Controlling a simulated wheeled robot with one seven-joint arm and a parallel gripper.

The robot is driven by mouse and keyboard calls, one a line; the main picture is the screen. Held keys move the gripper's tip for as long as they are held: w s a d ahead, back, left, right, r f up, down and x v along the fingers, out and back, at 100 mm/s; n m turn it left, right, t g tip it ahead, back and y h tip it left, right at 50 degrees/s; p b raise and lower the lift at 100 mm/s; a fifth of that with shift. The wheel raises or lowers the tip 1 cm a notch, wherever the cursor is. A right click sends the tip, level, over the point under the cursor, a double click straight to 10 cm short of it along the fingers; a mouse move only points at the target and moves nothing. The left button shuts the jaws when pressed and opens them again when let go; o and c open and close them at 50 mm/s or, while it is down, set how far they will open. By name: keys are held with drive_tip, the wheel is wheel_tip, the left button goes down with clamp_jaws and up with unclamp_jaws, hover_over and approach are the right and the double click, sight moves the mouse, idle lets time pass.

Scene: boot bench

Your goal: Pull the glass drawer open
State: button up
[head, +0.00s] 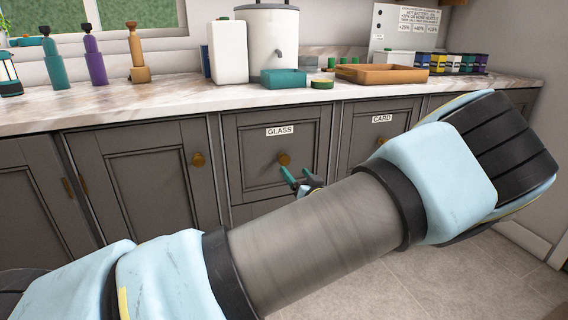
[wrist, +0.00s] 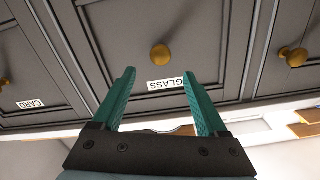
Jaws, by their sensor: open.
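The glass drawer (head: 258,155) is a dark grey panel with a white GLASS label (head: 281,130) and a round brass knob (head: 284,159). It looks shut, flush with the panels beside it. My gripper (head: 298,178) has teal fingers and is just below and in front of the knob in the head view; my arm hides part of the cabinet below. In the wrist view, the upside-down picture shows my open gripper (wrist: 160,88) with nothing between its fingers. The brass knob (wrist: 160,54) is beyond the fingertips, roughly centred between them, apart from both.
The CARD drawer (head: 375,128) is to the right, and a cabinet door with a brass knob (head: 198,160) is to the left. The marble counter (head: 190,98) above holds bottles, a white dispenser (head: 270,42) and a wooden tray (head: 380,75). Tiled floor (head: 460,255) shows in front.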

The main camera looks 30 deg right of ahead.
sight(286, 161)
drive_tip(key=w, duration=0.6)
drive_tip(key=w+d, duration=0.1)
drive_tip(key=w, duration=0.2)
drive_tip(key=shift+w, duration=0.3)
clamp_jaws()
idle(1.0)
